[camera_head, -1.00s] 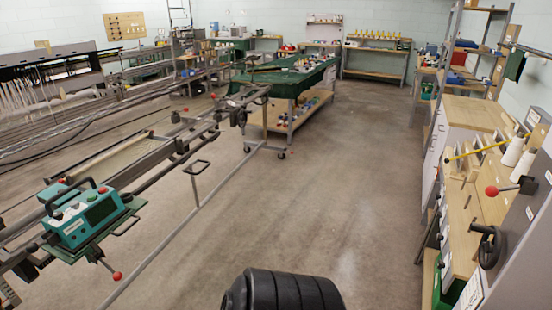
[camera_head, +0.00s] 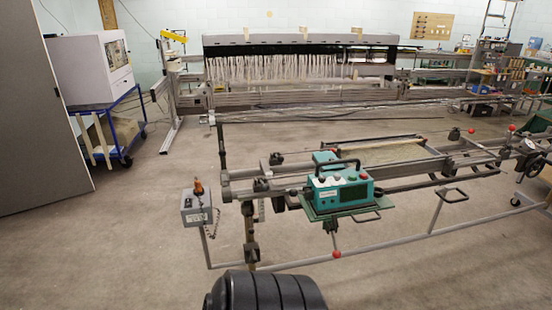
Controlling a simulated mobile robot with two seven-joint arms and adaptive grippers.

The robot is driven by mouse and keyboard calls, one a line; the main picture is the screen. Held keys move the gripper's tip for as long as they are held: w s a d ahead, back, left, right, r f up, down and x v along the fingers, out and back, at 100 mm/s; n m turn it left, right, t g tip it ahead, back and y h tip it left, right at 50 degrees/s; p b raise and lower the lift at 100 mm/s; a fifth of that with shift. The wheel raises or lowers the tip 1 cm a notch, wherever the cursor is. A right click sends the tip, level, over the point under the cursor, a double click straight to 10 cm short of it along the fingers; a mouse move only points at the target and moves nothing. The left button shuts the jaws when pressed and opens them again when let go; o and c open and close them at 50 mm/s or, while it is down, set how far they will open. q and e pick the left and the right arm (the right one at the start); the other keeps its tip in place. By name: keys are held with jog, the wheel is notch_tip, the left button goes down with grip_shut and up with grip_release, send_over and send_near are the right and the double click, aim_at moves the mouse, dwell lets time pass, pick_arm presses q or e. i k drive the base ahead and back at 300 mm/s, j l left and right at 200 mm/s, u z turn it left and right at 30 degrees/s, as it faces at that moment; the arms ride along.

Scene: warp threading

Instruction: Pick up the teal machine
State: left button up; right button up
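The teal machine (camera_head: 341,193) is a small box with a black carry handle on top, a dark front panel and coloured knobs. It sits on a green plate (camera_head: 318,213) mounted on a long metal rail frame (camera_head: 425,168), right of the picture's middle. A red-knobbed lever hangs below the plate. Neither of my grippers shows in the head view. Only a rounded black part of my own body is at the bottom edge, in front of the frame and apart from the machine.
A grey control box (camera_head: 197,208) is fixed at the frame's left end. A low front bar (camera_head: 384,244) runs along the frame near the floor. A large loom (camera_head: 300,70) stands behind. A blue cart (camera_head: 116,130) holds a white machine at left. The left floor is clear.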

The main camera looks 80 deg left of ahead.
aim_at(332, 197)
jog(key=u, duration=2.2)
jog(key=z, duration=3.8)
jog(key=u, duration=1.75)
jog(key=i+j+u, duration=0.1)
jog(key=u, duration=0.4)
jog(key=i+u, duration=0.2)
jog(key=u, duration=0.3)
jog(key=i+u, duration=0.2)
jog(key=u, duration=0.25)
jog(key=i+u, duration=0.15)
jog(key=u, duration=0.35)
